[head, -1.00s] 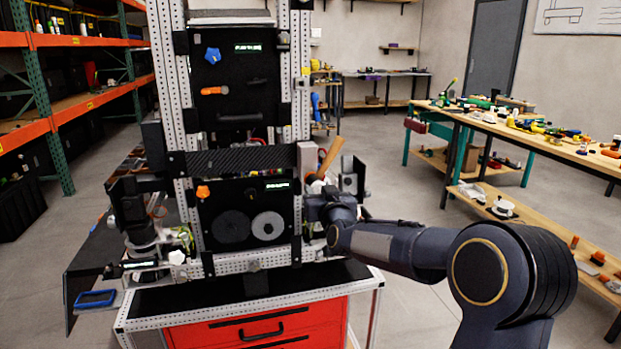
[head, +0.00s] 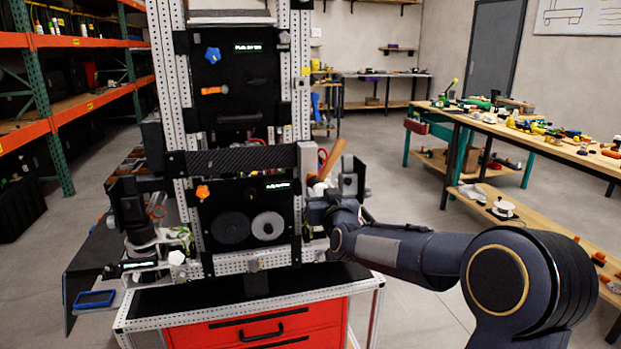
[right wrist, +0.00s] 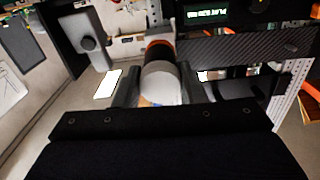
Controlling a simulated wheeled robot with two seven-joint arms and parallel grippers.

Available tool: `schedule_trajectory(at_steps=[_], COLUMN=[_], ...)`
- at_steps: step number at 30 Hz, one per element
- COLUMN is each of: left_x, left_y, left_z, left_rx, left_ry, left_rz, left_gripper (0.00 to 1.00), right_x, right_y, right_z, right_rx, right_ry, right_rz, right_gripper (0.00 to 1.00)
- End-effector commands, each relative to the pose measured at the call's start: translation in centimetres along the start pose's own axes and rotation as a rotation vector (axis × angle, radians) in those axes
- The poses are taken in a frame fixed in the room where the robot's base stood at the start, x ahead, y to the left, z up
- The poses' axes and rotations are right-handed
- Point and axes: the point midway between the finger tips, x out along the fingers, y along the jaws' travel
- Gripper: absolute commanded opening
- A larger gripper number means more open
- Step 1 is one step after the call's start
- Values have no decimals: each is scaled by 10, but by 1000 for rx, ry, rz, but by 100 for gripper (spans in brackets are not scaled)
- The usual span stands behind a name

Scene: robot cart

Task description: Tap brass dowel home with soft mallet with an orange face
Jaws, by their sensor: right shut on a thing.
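My right gripper (head: 326,205) is at the right side of the cart's upright frame, shut on the soft mallet. The mallet's wooden handle (head: 332,155) sticks up and leans right, with a pale part (head: 319,188) showing at its lower end. In the right wrist view the mallet (right wrist: 162,82) is between the two fingers of my gripper (right wrist: 160,92); it shows a pale rounded part, a dark band and an orange end pointing away. I cannot make out the brass dowel in either view. My left gripper is not in view.
The upright frame (head: 300,120) carries black panels and a carbon-patterned crossbar (head: 240,159) close to the mallet. A red drawer cart (head: 262,325) is below. A wooden workbench (head: 540,140) with tools stands at right, shelving (head: 60,105) at left. Floor between cart and bench is clear.

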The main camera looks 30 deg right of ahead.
Motion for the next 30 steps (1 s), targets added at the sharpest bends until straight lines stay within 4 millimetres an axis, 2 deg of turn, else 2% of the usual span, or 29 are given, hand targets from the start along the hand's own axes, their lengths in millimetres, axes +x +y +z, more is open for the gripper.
schedule_trajectory(at_steps=[30], left_x=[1], left_y=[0], left_z=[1], left_rx=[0], left_ry=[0], left_rz=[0], left_gripper=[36], right_x=[16], right_y=[0], right_z=[-1], right_rx=[0], right_ry=[3], right_rz=[0], right_gripper=[4])
